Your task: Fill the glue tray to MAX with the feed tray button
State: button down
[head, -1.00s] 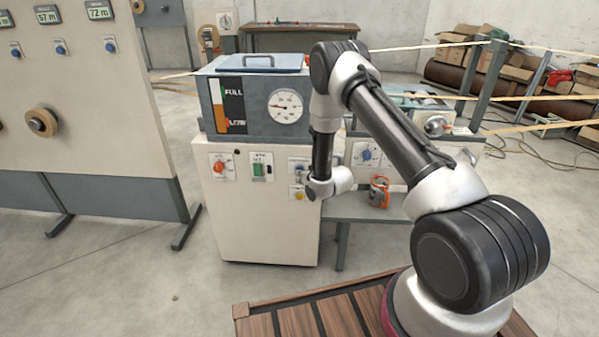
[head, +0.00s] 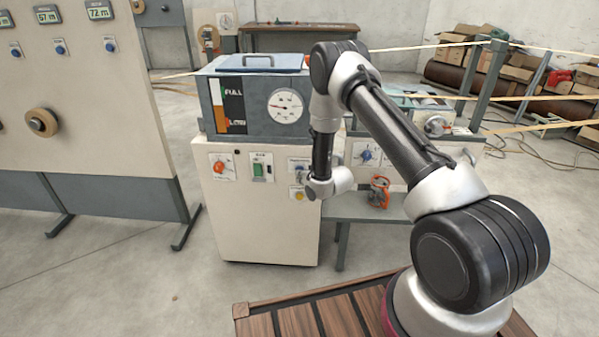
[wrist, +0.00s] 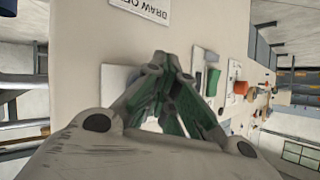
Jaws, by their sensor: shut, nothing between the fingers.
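My gripper (wrist: 160,62) is shut and empty in the wrist view, its fingertips close to the pale front of the machine cabinet. I cannot tell whether they touch it. In the head view the gripper is hard to make out beside my wrist at the cabinet's right side. No glue tray or MAX mark can be made out in either view.
An orange knob (head: 219,167), a green switch (head: 258,170) and a partly hidden blue knob (head: 298,170) share the cabinet front. A blue-grey tank (head: 250,125) with a FULL gauge and a dial (head: 286,106) stands on top. An orange tool (head: 379,192) lies on the grey shelf to the right.

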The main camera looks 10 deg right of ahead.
jog(key=shift+s+a, duration=0.25)
jog(key=shift+s, duration=0.55)
jog(key=s, duration=0.1)
jog(key=s+a, duration=0.1)
jog(key=s, duration=0.2)
jog(key=shift+s+a, duration=0.25)
jog(key=shift+s, duration=0.1)
dwell(1.1)
